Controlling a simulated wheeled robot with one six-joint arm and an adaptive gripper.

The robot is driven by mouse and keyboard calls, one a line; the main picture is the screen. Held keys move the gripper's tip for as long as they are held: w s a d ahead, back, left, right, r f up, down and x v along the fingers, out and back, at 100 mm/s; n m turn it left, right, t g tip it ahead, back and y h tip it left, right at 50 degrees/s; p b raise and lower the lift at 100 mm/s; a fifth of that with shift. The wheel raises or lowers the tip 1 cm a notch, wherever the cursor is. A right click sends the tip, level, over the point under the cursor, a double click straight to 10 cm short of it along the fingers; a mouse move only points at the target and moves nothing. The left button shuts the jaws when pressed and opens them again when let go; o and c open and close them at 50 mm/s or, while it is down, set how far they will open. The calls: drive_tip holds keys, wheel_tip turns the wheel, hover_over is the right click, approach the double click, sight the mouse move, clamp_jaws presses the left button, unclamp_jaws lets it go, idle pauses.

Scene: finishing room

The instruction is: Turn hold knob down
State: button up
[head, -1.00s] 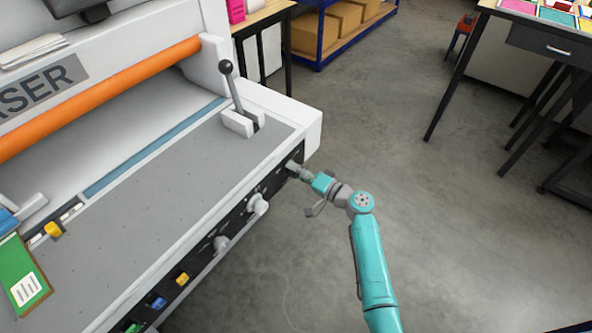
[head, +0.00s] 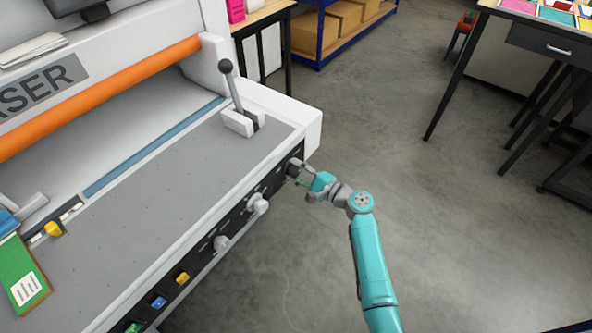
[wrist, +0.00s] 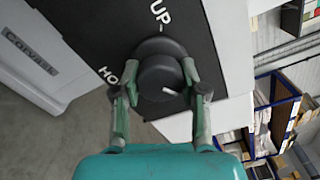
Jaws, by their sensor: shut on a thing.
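The hold knob (wrist: 160,82) is a dark round knob with a white pointer line on a black panel (wrist: 100,30). Printed letters "HO", partly hidden, and "UP" stand beside it. In the wrist view my gripper (wrist: 158,88) has one finger on each side of the knob and is shut on it. The pointer line is toward the lower right of the knob in that picture. In the head view my gripper (head: 299,172) is at the right end of the machine's front panel, and the knob is small there.
Two light grey knobs (head: 257,204) (head: 221,244) and several coloured buttons (head: 182,279) line the same front panel. A lever (head: 233,90) with a dark ball stands on the machine bed (head: 165,180). The floor (head: 400,200) to the right is clear.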

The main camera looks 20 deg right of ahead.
drive_tip(key=shift+m, duration=0.4)
drive_tip(key=o, duration=1.1)
drive_tip(key=shift+d, duration=0.1)
drive_tip(key=v, duration=1.2)
drive_tip(key=shift+f, duration=0.1)
